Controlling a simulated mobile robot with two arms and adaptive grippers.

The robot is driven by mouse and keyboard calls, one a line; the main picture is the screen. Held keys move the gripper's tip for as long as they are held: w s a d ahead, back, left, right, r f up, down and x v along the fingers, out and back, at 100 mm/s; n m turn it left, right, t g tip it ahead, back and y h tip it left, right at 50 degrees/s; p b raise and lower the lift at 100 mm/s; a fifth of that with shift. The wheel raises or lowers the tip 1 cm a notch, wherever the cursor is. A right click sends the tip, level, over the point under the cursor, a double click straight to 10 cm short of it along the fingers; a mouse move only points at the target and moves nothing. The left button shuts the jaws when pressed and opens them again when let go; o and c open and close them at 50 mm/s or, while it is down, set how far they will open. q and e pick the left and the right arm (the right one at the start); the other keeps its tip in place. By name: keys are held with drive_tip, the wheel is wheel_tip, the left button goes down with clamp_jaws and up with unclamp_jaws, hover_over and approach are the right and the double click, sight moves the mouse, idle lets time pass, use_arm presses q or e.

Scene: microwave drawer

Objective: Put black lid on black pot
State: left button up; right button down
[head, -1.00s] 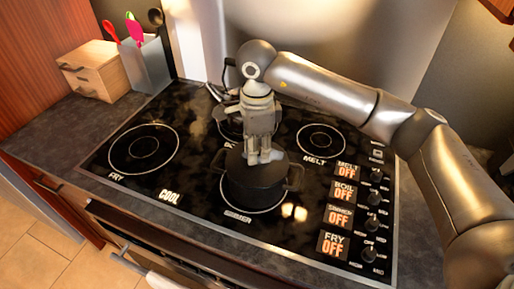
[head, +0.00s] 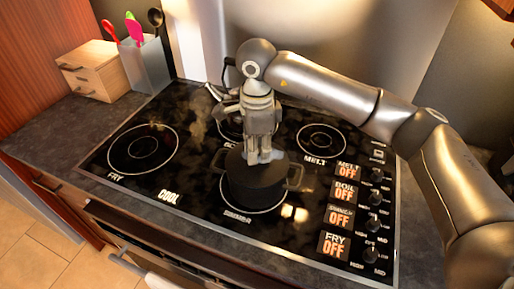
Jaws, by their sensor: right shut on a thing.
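The black pot (head: 256,188) stands upright on the front middle burner of the cooktop, with a handle on each side. The black lid (head: 238,163) appears to lie over the pot's top; the gap between them, if any, is too dark to tell. My right gripper (head: 259,160) points down over the middle of the pot, its fingertips together at the lid's top. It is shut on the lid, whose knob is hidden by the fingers. My left gripper is out of view.
The black glass cooktop (head: 190,195) has other burners at left, back and right, and knobs (head: 372,227) with OFF labels at right. A grey utensil holder (head: 146,66) and a wooden drawer box (head: 93,70) stand at the back left.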

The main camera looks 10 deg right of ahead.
drive_tip(key=shift+f+b, duration=0.4)
drive_tip(key=shift+b, duration=0.45)
idle(0.6)
drive_tip(key=c, duration=1.2)
unclamp_jaws()
drive_tip(key=shift+o, duration=0.4)
drive_tip(key=o, duration=0.4)
drive_tip(key=shift+o, duration=0.2)
drive_tip(key=shift+r, duration=0.15)
drive_tip(key=shift+r+p, duration=1.6)
drive_tip(key=shift+r, duration=1.8)
